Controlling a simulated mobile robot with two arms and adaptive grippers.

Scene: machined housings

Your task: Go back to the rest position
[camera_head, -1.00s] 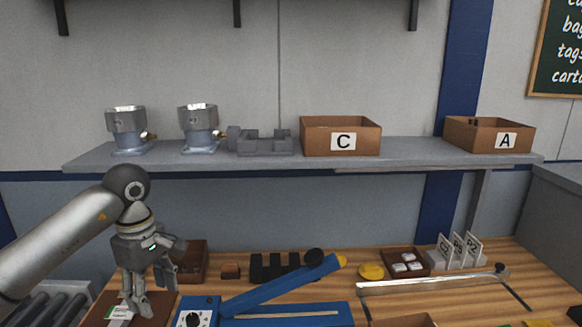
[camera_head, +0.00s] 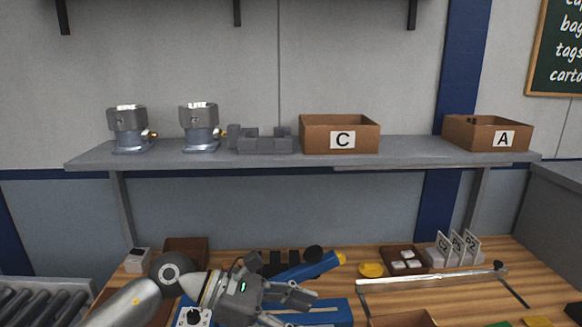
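My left gripper (camera_head: 296,308) is low in the head view, pointing right, over the blue sealer-like tool (camera_head: 318,268) on the bench. Its fingers are spread apart and I see nothing between them. My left arm comes in from the bottom left. My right gripper is not in view.
The shelf (camera_head: 420,150) holds two metal housings (camera_head: 130,130) (camera_head: 199,127), a grey fixture (camera_head: 262,140), carton C (camera_head: 318,143) and carton A (camera_head: 465,134). On the wooden bench are a small white device (camera_head: 137,261), a yellow disc (camera_head: 371,269) and label cards (camera_head: 459,246). A roller conveyor (camera_head: 40,306) is at left.

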